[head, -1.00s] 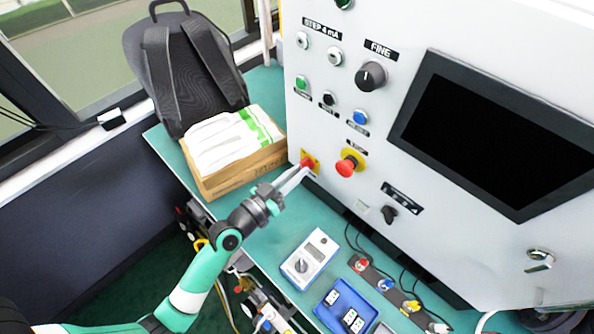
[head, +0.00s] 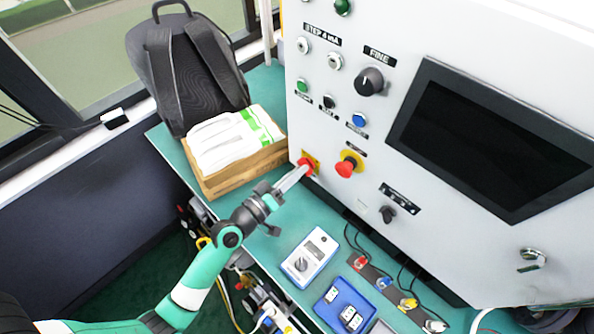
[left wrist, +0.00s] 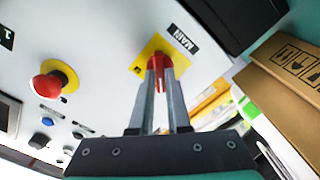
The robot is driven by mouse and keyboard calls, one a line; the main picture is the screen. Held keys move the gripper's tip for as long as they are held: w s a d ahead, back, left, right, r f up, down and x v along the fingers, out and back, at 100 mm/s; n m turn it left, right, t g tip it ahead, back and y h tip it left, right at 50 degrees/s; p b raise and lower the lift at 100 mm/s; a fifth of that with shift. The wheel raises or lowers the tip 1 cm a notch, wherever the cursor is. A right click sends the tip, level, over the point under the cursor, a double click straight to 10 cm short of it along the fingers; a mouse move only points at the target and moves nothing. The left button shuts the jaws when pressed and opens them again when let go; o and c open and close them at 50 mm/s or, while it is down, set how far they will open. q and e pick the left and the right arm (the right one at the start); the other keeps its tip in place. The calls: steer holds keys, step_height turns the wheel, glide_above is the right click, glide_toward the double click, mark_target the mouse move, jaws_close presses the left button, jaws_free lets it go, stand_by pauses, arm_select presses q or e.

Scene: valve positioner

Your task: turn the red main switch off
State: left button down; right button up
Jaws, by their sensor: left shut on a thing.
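The red main switch (head: 305,164) sits on a yellow plate low on the left edge of the grey panel. In the left wrist view the red switch (left wrist: 157,76) shows between my fingers, in front of the yellow plate (left wrist: 183,61) with a MAIN label. My left gripper (head: 299,171) is shut on the switch knob, and its fingertips (left wrist: 160,66) lie along both sides of it. The fingers hide part of the knob. My right gripper is not in view.
A red emergency button (head: 346,167) on a yellow ring is just right of the switch. A cardboard box (head: 245,167) with white packs stands close on the left, before a backpack (head: 185,75). A handheld meter (head: 309,258) lies on the green bench.

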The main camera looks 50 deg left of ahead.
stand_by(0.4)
arm_select(q)
steer(key=c, duration=0.9)
jaws_free()
steer(key=s+b, duration=0.1)
steer(key=s, duration=0.6)
steer(key=s+d+b, duration=0.1)
steer(key=s, duration=0.3)
steer(key=shift+s+b, duration=0.3)
steer(key=shift+b, duration=0.05)
